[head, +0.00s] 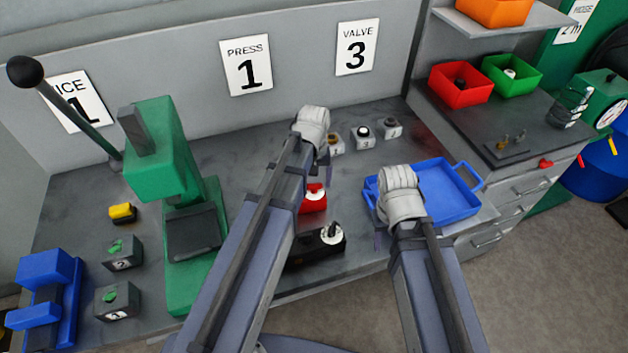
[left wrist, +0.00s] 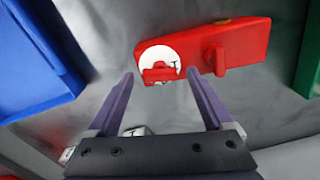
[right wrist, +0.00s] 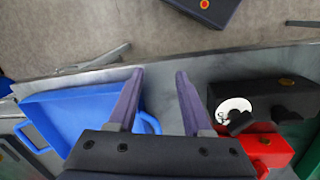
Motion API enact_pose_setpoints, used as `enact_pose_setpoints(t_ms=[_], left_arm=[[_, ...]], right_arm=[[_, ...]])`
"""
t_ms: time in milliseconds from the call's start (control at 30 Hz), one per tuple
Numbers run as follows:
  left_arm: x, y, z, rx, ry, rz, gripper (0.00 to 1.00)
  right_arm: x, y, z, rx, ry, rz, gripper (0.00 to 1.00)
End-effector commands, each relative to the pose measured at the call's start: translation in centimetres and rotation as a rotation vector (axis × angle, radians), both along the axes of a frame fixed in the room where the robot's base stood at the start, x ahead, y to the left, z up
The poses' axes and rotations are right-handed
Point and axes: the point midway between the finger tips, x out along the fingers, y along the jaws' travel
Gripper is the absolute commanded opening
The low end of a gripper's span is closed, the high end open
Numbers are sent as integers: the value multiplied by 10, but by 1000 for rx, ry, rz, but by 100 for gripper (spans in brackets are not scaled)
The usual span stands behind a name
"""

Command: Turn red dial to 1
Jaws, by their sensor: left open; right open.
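The red dial is a red knob on a white numbered disc (left wrist: 158,55), set on a red box (head: 313,206). My left arm partly covers the box in the head view. My left gripper (left wrist: 160,76) is open, its fingertips on either side of the red knob as seen in the left wrist view. I cannot tell whether they touch it. A mark like a 1 shows on the disc's right side; the setting is not clear. The red box also shows in the right wrist view (right wrist: 265,148). My right gripper (right wrist: 159,74) is open and empty near the blue tray (right wrist: 75,105).
A black box (head: 312,252) with a white dial and black knob stands in front of the red box. Small numbered grey boxes (head: 363,138) are behind it. A green press (head: 165,150) is to the left. The blue tray (head: 445,190) is to the right, empty where visible.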

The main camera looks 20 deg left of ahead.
Motion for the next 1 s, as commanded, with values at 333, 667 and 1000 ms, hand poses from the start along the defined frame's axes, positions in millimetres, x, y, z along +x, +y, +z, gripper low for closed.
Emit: enact_pose_setpoints(t_ms=[333,667,1000], left_arm=[[0,0,31,0,0,0,85],[0,0,73,0,0,0,85],[0,0,77,0,0,0,85]], right_arm=[[0,0,31,0,0,1,50],[0,0,73,2,0,-8,50],[0,0,77,2,-1,-11,50]])
